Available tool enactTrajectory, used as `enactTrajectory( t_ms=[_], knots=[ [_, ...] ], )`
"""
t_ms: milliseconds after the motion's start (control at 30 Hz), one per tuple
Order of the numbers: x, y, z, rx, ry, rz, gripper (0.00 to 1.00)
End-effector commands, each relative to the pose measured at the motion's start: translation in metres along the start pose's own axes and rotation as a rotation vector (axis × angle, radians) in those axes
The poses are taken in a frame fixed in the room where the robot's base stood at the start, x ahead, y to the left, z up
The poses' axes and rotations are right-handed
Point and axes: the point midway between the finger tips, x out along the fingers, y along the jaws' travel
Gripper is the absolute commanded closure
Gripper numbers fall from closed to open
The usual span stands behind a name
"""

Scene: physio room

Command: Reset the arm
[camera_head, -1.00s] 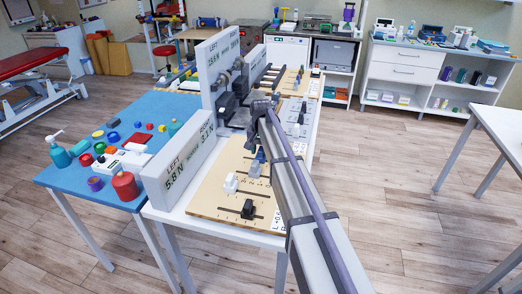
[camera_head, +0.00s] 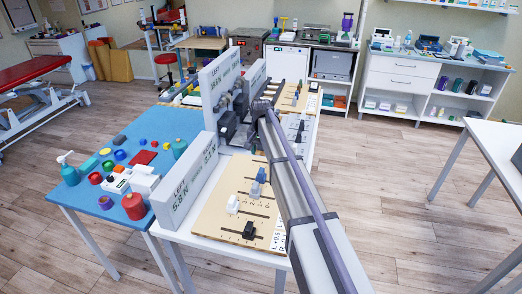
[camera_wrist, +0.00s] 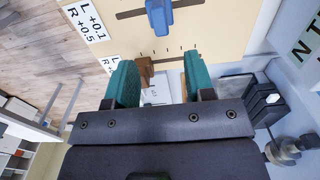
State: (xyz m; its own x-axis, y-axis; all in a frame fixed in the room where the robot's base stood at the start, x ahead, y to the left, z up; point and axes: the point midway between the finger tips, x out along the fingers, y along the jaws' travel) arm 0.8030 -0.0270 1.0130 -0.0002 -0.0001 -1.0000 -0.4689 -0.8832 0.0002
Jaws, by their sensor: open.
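My arm reaches from the lower right over the table in the head view, and its far end hides my gripper there. In the wrist view my gripper (camera_wrist: 156,84) shows two green fingers standing apart with nothing gripped between them. Below the fingers is a wooden slider board, also in the head view (camera_head: 215,217), with a blue slider knob (camera_wrist: 159,17) ahead of the fingertips. The head view shows this blue knob (camera_head: 257,187) too, along with a white knob (camera_head: 233,204) and a black knob (camera_head: 249,230).
A grey-white display panel (camera_head: 187,188) reading LEFT stands beside the board, with a taller panel (camera_head: 220,85) behind it. A blue table (camera_head: 95,215) at left holds bottles and coloured pieces. A white table (camera_head: 505,140) stands at right. The floor between is clear.

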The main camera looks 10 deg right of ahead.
Motion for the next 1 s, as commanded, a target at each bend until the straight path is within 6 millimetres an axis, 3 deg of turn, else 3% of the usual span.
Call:
enactTrajectory(
  t_ms=[133,167,267,400,500,600,700,1000],
  knots=[
    [0.001,0.001,0.001,-0.053,0.000,0.000,0.51],
    [0.001,0.006,0.013,-0.095,0.000,0.000,0.51],
    [0.001,0.037,0.079,-0.220,0.000,0.001,0.51],
    [0.001,0.088,0.197,-0.391,0.000,0.001,0.51],
    [0.001,0.118,0.266,-0.465,0.000,0.001,0.51],
    [0.001,0.136,0.307,-0.486,0.000,0.001,0.51],
    [0.001,0.141,0.321,-0.488,0.000,0.001,0.51],
    [0.001,0.138,0.318,-0.489,0.000,0.001,0.51]
  ],
)
